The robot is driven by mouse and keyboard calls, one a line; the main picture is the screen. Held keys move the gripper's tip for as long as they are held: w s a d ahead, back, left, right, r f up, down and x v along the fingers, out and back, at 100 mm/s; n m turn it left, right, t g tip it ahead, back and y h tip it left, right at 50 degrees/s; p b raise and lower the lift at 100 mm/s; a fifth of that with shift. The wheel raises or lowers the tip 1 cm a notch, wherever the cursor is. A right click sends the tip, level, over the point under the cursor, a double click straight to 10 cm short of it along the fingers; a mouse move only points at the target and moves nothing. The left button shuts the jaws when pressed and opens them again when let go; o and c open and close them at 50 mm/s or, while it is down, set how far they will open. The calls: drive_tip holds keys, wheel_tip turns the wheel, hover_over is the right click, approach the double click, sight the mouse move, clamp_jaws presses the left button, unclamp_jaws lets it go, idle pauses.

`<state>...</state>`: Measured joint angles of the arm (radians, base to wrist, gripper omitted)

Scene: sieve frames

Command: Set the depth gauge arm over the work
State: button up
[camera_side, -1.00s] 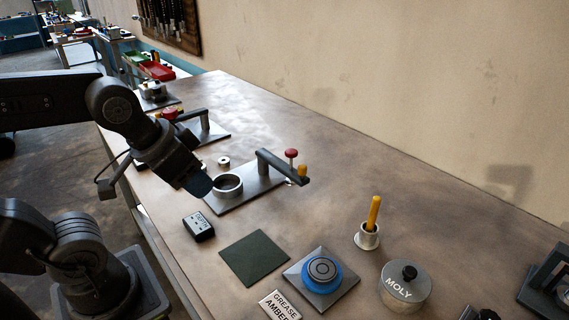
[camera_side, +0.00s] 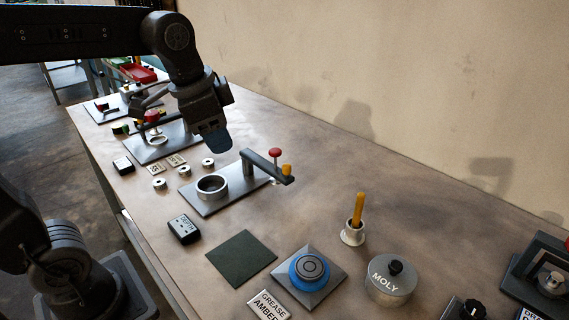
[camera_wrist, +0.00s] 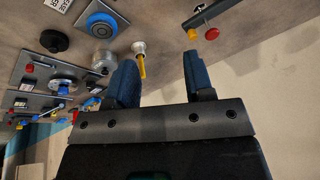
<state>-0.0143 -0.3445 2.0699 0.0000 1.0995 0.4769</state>
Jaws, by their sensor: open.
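The depth gauge arm (camera_side: 262,165) is a dark bar on a grey plate (camera_side: 200,207). It carries a red knob (camera_side: 275,153) and a yellow tip (camera_side: 286,170) near its free end, which points right, away from the metal ring (camera_side: 212,187) on the plate's left part. The bar is not over the ring. My gripper (camera_side: 217,139) hangs above and behind the plate, empty and clear of the arm. In the wrist view my gripper (camera_wrist: 160,78) shows two blue fingers spread apart. The red knob (camera_wrist: 212,33) and yellow tip (camera_wrist: 192,35) show beyond the right finger.
A black DEPTH box (camera_side: 184,229) stands in front of the plate. Another plate fixture (camera_side: 150,150) and small metal rings (camera_side: 208,162) lie at the back left. A green mat (camera_side: 241,259), blue ring fixture (camera_side: 310,269), yellow-handled cup (camera_side: 353,234) and MOLY tin (camera_side: 390,284) stand nearer.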

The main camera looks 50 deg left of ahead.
drive_tip(key=w+m+g, duration=0.2)
drive_tip(key=w+m, duration=0.3)
drive_tip(key=w, duration=0.5)
drive_tip(key=m+g, duration=0.2)
drive_tip(key=m, duration=0.3)
hover_over(287, 165)
wheel_tip(287, 165, down, 2)
wheel_tip(287, 165, down, 14)
drive_tip(key=shift+r, duration=0.1)
clamp_jaws()
